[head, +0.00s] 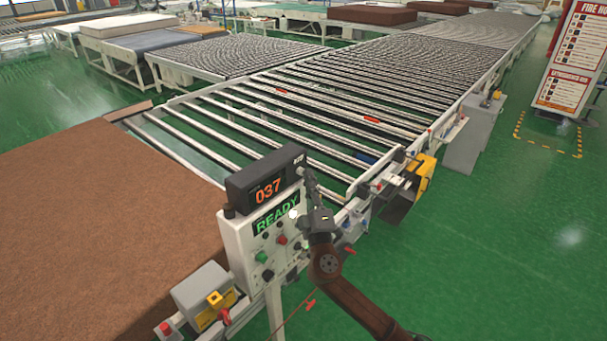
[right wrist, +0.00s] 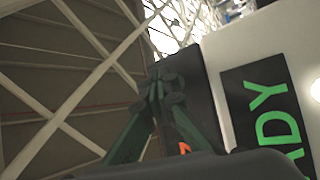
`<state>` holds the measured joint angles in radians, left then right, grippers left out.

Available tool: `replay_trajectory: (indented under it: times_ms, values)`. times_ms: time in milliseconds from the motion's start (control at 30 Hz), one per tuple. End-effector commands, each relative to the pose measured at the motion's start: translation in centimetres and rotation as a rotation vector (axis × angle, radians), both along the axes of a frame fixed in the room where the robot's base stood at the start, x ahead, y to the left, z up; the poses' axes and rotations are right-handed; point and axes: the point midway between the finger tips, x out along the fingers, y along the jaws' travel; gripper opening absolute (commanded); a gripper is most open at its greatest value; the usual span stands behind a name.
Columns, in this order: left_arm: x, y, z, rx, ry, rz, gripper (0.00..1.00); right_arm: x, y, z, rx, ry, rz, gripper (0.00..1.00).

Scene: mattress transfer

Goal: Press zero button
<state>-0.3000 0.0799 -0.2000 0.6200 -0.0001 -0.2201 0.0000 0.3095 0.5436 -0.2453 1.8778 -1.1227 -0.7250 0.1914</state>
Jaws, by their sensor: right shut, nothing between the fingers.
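A black counter box (head: 266,178) with orange digits "037" sits on top of the pale control panel (head: 239,244). A small pale marking (head: 299,160) shows at the box's right end; I cannot read it as a zero button. My right gripper (head: 308,178) is shut and empty, close beside the right end of the box. I cannot tell if it touches. In the right wrist view, its closed fingertips (right wrist: 160,74) overlap the dark box (right wrist: 199,98), which hides most of the digits. My left gripper is not in view.
The panel has a green "READY" sign (head: 277,213), a white round light (head: 293,214), and green, red and black knobs below. A brown mattress (head: 90,220) lies left. A roller conveyor (head: 260,115) stretches behind. Green floor is open at right.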

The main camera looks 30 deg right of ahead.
Motion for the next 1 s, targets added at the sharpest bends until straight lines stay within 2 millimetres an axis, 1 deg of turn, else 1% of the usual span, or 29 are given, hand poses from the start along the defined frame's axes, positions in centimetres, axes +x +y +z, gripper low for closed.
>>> replay_trajectory:
  times_ms: [1000]
  values:
    - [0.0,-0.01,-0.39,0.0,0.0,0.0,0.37,0.94,0.45,0.01,-0.001,0.001,0.002,0.0]
